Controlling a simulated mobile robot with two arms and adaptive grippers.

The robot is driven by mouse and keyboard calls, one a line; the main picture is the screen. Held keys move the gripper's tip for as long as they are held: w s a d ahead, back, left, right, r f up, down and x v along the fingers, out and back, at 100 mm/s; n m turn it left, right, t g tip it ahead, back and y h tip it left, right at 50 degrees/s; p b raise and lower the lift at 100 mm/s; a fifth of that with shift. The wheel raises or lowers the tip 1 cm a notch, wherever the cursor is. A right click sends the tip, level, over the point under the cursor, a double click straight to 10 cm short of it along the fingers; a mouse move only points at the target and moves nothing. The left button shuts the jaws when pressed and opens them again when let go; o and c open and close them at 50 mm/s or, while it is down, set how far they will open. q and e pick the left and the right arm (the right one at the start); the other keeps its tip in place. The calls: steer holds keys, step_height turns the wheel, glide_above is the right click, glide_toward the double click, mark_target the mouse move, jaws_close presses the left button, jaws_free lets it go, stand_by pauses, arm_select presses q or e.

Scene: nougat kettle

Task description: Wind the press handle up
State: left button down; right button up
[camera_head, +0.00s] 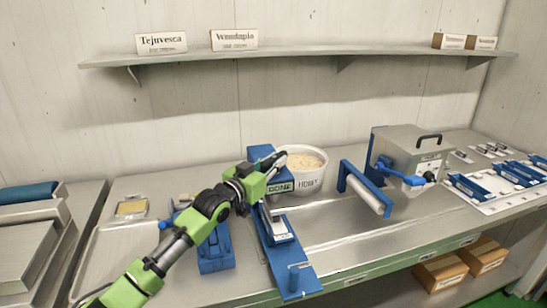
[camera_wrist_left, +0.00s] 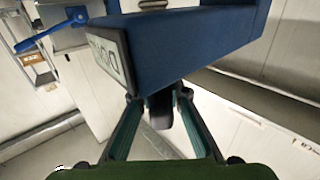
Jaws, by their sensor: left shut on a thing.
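The blue press (camera_head: 297,279) stands mid-bench, with a long base plate, a silver part and a blue top block that carries a "DONE" sign (camera_head: 281,187). The same block (camera_wrist_left: 195,45) fills the upper left wrist view. My left gripper (camera_head: 277,160) reaches across the top of the press. In the left wrist view its two fingers (camera_wrist_left: 160,100) are shut on a dark handle (camera_wrist_left: 161,112) beside the block. The fingers and block hide part of the handle. My right gripper is not in view.
A white tub (camera_head: 310,181) of pale contents stands just behind the press. A blue-framed roller (camera_head: 368,196) and a steel box with a blue crank (camera_head: 412,153) are to the right. A blue stand (camera_head: 215,256) is close on the left. A shelf (camera_head: 300,53) runs above.

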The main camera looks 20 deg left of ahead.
arm_select(q)
steer(key=shift+d+r+n+t+y+p, duration=0.2)
steer(key=shift+r+n+t+y+p, duration=0.15)
steer(key=shift+n+y+p, duration=0.45)
steer(key=shift+a+n+y, duration=0.2)
steer(key=shift+n+y, duration=0.2)
steer(key=shift+y, duration=0.6)
steer(key=shift+f, duration=0.1)
steer(key=c, duration=2)
jaws_free()
steer(key=shift+o, duration=0.2)
steer(key=shift+f, duration=0.1)
steer(key=shift+f, duration=0.1)
steer(key=s+a, duration=0.1)
steer(key=s, duration=1.1)
steer(key=shift+a, duration=0.1)
